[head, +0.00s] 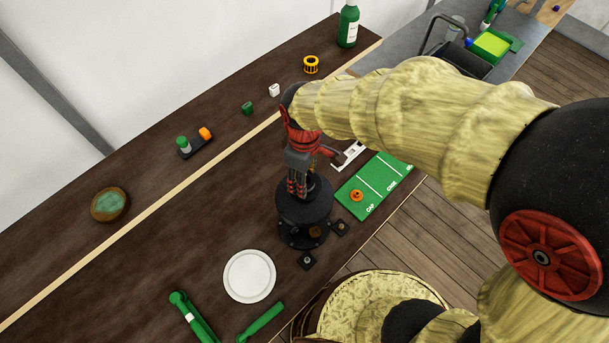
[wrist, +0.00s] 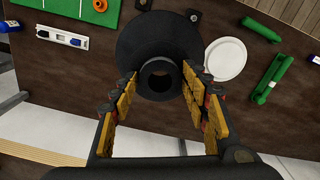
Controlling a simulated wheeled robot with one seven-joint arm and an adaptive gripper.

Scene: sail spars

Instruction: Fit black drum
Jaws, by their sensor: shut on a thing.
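The black drum (head: 303,206) is a wide, dark, round piece with a narrower hollow neck on top. In the head view it sits over a dark footed base (head: 301,234), upright as far as I can tell. Whether drum and base are fully seated together is hidden. My gripper (head: 297,188) points down from above and is shut on the drum's neck. In the wrist view the drum's broad flange (wrist: 130,45) spreads beyond the neck, which stands between the yellow-padded fingers (wrist: 159,80).
A green marked mat (head: 375,185) with an orange ring (head: 356,196) lies right of the base. A white plate (head: 249,276) and green tube pieces (head: 190,315) lie in front. A pale strip (head: 150,233) crosses the table. A green bottle (head: 348,25) stands at the back.

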